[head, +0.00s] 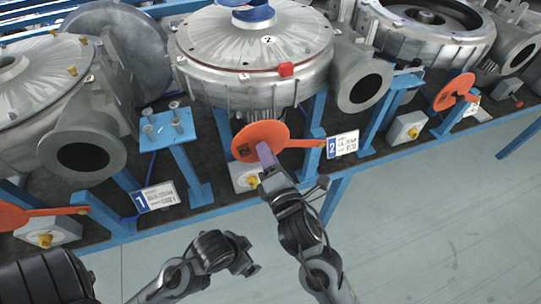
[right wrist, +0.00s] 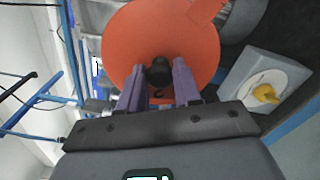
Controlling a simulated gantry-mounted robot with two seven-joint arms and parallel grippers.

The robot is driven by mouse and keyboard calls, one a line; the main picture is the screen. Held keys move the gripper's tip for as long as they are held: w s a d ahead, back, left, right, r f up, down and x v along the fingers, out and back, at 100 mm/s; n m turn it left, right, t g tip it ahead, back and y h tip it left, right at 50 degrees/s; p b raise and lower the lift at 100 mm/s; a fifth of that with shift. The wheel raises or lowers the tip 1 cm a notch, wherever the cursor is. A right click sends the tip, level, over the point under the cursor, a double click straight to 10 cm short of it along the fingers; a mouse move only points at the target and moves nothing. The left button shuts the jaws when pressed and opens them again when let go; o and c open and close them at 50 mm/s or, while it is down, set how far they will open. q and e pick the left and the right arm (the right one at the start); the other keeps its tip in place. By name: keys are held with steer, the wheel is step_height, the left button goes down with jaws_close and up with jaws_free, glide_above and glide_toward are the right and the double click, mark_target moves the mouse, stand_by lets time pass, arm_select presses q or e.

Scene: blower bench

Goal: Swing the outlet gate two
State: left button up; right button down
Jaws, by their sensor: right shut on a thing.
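Outlet gate two is an orange disc (head: 252,138) with a flat orange arm running right to the "2" label plate (head: 342,146) in the head view. The disc stands at the bench's front edge, left of and apart from blower two's open outlet (head: 365,90). My right gripper (head: 265,154) is at the disc's face. In the right wrist view, its purple fingers (right wrist: 159,85) are shut on a dark knob (right wrist: 159,72) on the orange disc (right wrist: 165,35). My left gripper (head: 250,268) hangs low in front of the bench, small and dark; its fingers cannot be made out.
Blower two (head: 255,50) stands behind the gate. A grey box with a yellow knob (head: 252,181) sits just below the disc. A blue stand with bolts (head: 172,130) is to the left. Gates one (head: 15,216) and three (head: 452,93) are at the sides. Floor in front is clear.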

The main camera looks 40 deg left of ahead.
steer(key=c, duration=0.8)
jaws_free()
steer(key=shift+f, duration=0.15)
steer(key=shift+p+v, duration=0.45)
steer(key=shift+v, duration=4.95)
